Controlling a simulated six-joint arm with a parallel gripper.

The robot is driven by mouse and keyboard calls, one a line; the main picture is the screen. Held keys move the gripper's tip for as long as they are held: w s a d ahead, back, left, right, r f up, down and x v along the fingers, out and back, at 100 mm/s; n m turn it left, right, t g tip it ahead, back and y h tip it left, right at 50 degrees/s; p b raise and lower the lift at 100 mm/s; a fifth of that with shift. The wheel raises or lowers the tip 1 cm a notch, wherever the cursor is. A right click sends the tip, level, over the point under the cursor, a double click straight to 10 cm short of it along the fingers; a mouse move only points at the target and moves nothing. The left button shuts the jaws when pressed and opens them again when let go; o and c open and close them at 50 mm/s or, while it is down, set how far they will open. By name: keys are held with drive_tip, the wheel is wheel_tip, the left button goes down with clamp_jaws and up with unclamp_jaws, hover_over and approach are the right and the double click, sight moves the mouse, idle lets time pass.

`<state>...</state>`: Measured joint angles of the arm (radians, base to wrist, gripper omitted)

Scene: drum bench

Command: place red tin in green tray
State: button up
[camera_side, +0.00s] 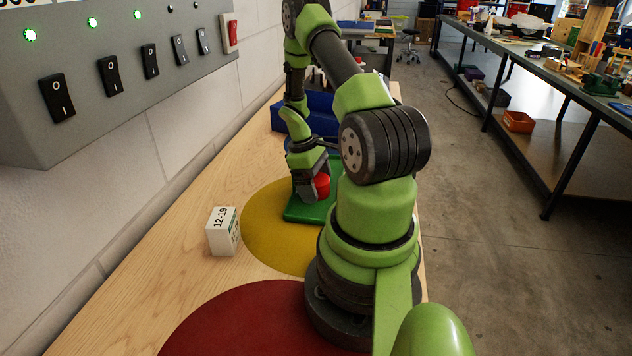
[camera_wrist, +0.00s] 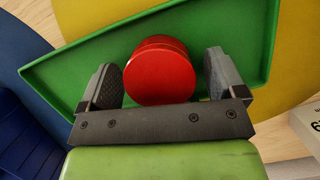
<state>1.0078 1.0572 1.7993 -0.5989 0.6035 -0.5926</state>
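The red tin (camera_wrist: 160,76) is between the two fingers of my gripper (camera_wrist: 160,62) in the wrist view. A narrow gap shows between the tin and the right finger, and the left finger is close beside it; the fingers look open around it. The green tray (camera_wrist: 60,75) lies behind and under the tin. In the side view the red tin (camera_side: 322,186) shows at my gripper (camera_side: 312,182), over the green tray (camera_side: 298,213). I cannot tell whether the tin touches the tray floor.
A white box marked 12-19 (camera_side: 222,231) stands on the wooden bench left of the yellow disc (camera_side: 262,232). A red disc (camera_side: 240,325) is at the near end. A blue container (camera_side: 318,118) is beyond the tray. A switch panel (camera_side: 120,80) hangs over the left side.

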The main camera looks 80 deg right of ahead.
drive_tip(key=shift+r, duration=0.1)
drive_tip(key=w+a+r+t+h, duration=0.1)
drive_tip(key=w+a+r, duration=0.25)
drive_tip(key=r, duration=0.55)
drive_tip(key=w+a+r+t, duration=0.15)
drive_tip(key=w+r, duration=0.35)
drive_tip(key=r, duration=0.5)
drive_tip(key=a+r+m+t, duration=0.1)
drive_tip(key=a+r+t, duration=0.1)
drive_tip(key=a+r, duration=0.45)
drive_tip(key=a+r+m+t, duration=0.1)
drive_tip(key=a+r+t, duration=0.2)
drive_tip(key=a, duration=0.6)
drive_tip(key=s+a+r+t+y, duration=0.1)
drive_tip(key=s+a+t+y, duration=0.1)
drive_tip(key=s+a, duration=0.4)
drive_tip(key=shift+s+a+r+t, duration=0.25)
drive_tip(key=shift+a+t, duration=0.3)
drive_tip(key=shift+a, duration=0.6)
